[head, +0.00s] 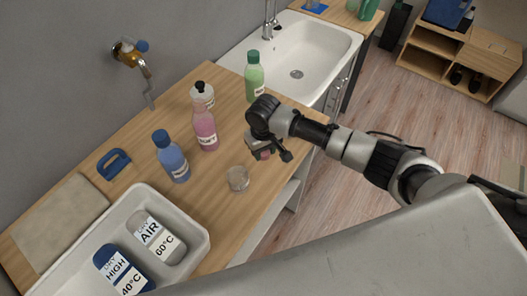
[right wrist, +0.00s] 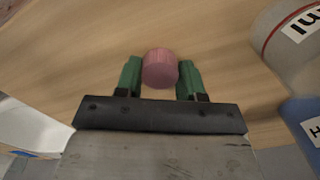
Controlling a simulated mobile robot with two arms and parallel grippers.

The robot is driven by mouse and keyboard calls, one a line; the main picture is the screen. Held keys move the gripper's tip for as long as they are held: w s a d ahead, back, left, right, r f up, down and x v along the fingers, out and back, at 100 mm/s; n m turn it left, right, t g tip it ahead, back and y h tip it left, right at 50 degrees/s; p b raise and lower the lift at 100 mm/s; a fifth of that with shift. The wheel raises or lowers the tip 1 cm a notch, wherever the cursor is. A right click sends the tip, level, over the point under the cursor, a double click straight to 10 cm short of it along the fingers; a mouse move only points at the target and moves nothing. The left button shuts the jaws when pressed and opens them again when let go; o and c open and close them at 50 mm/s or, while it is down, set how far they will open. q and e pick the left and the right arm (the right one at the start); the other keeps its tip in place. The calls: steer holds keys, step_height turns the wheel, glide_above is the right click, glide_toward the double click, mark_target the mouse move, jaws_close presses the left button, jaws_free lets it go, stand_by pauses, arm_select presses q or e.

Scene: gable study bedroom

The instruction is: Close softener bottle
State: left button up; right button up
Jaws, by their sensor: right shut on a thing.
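My right gripper (head: 265,147) is above the wooden counter and shut on a small pink cap (head: 264,155). The cap also shows in the right wrist view (right wrist: 160,69), between the two green fingertips. The pink bottle (head: 205,131), which looks like the softener bottle, stands upright on the counter to the left of the gripper, apart from it. Its neck shows no clear separate cap, and its top overlaps a pale bottle behind. My left gripper is not in view.
Near the pink bottle stand a pale bottle with a black cap (head: 202,94), a blue bottle (head: 171,158), a green bottle (head: 254,78) and a small clear cup (head: 237,179). A white sink (head: 330,50) is behind, a white tray (head: 190,219) in front.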

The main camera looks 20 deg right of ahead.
steer(key=shift+r, duration=0.45)
step_height(320, 180, up, 2)
steer(key=shift+r+b, duration=0.25)
steer(key=shift+b, duration=0.35)
steer(key=s+d+r+b, duration=0.2)
steer(key=d+r, duration=0.5)
steer(key=d, duration=0.4)
steer(key=shift+s+r, duration=0.3)
steer(key=shift+s, duration=0.45)
steer(key=s+a+m+b, duration=0.2)
steer(key=s+a, duration=0.5)
steer(key=s, duration=0.3)
steer(key=shift+s+r+b, duration=0.25)
steer(key=shift+r+b, duration=0.15)
steer(key=shift+r, duration=0.05)
